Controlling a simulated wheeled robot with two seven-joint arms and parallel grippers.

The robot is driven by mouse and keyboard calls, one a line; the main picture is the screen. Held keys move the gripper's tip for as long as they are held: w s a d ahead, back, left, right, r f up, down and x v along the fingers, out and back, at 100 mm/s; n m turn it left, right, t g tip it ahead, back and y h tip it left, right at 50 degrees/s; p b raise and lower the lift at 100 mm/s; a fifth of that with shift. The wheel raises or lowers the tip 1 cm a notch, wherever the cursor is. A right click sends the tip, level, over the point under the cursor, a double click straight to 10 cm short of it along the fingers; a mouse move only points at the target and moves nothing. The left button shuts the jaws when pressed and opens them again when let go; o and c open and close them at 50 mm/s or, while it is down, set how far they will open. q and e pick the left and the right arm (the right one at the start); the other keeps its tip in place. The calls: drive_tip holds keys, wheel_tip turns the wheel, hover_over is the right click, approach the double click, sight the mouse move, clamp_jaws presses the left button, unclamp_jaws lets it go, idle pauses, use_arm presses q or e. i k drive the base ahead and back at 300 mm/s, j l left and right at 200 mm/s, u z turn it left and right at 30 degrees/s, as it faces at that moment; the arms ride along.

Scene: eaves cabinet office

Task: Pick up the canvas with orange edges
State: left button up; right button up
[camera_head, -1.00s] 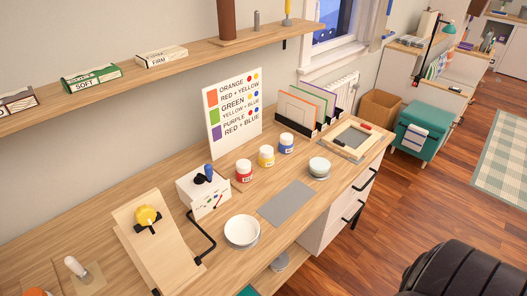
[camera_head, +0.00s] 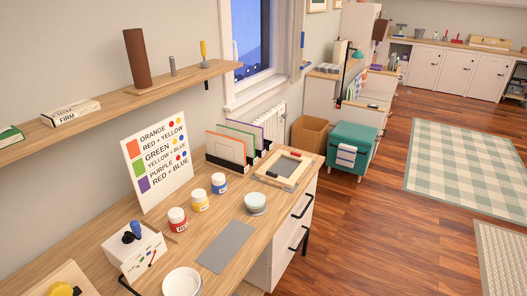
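The canvas with orange edges (camera_head: 226,147) stands upright in a dark rack (camera_head: 216,161) at the back right of the wooden desk. It is the front left one of three canvases. A green-edged canvas (camera_head: 236,130) and a purple-edged canvas (camera_head: 252,123) stand behind it and are partly hidden. Neither of my grippers shows in the head view.
Right of the rack a wooden frame (camera_head: 304,177) lies flat near the desk's right end. Paint jars (camera_head: 200,201), a grey mat (camera_head: 227,246) and a colour chart (camera_head: 157,163) are nearby. A wall shelf (camera_head: 142,97) runs above. Wood floor (camera_head: 360,240) right of the desk is clear.

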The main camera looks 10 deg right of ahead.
sight(233, 150)
drive_tip(key=j+u, duration=0.15)
drive_tip(key=u, duration=1.05)
drive_tip(key=z, duration=1.25)
drive_tip(key=i+l+u, duration=0.15)
drive_tip(key=u, duration=0.95)
drive_tip(key=l+u, duration=0.35)
drive_tip(key=l, duration=0.35)
drive_tip(key=l+u, duration=0.35)
drive_tip(key=l, duration=0.35)
drive_tip(key=k+l+u, duration=0.15)
drive_tip(key=l+u, duration=0.25)
drive_tip(key=l, duration=0.25)
drive_tip(key=k+l, duration=0.1)
drive_tip(key=l, duration=0.25)
drive_tip(key=k+l, duration=0.1)
drive_tip(key=l, duration=0.3)
drive_tip(key=k+l, duration=0.1)
drive_tip(key=l, duration=0.25)
